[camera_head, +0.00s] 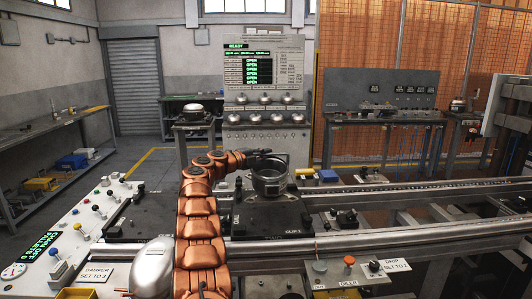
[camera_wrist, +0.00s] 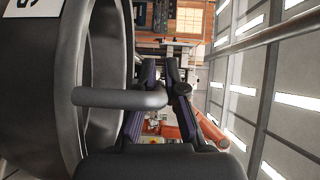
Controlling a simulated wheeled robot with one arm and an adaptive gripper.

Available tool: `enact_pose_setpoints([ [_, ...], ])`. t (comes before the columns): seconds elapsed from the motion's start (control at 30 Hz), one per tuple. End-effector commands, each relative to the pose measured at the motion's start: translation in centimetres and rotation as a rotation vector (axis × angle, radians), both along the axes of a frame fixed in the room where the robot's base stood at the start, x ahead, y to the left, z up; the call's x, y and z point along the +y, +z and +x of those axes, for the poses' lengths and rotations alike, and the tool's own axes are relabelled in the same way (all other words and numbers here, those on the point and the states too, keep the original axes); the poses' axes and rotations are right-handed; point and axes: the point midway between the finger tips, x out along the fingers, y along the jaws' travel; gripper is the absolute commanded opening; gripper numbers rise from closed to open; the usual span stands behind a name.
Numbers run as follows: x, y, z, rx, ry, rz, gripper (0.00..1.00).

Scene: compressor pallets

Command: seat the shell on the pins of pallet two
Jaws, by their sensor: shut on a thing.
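The shell (camera_head: 270,183) is a dark, open-topped round housing. In the head view it is upright over a dark pallet plate (camera_head: 285,222) in the middle of the line. Whether it rests on the plate or hangs just above it, I cannot tell; the pins under it are hidden. In the wrist view the shell (camera_wrist: 45,85) fills the left side, with a grey stub pipe (camera_wrist: 115,97) reaching between the fingers. My gripper (camera_wrist: 162,95) is shut on the shell at this pipe. In the head view my gripper (camera_head: 268,156) is small and dark at the shell's far rim.
Another dark pallet (camera_head: 135,228) lies left of my copper arm. A silver dome (camera_head: 152,268) stands at the front left beside a control panel (camera_head: 85,222). Rails (camera_head: 430,230) run to the right. A display board (camera_head: 262,70) stands behind.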

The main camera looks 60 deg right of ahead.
Motion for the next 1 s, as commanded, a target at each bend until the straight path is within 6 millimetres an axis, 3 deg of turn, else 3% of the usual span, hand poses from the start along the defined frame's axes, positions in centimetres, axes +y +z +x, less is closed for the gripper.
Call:
enact_pose_setpoints([
  [0.6, 0.0, -4.1, 0.0, 0.001, 0.0, -0.004, 0.0],
  [1.0, 0.0, -5.3, 0.0, 0.0, 0.0, -0.004, 0.0],
])
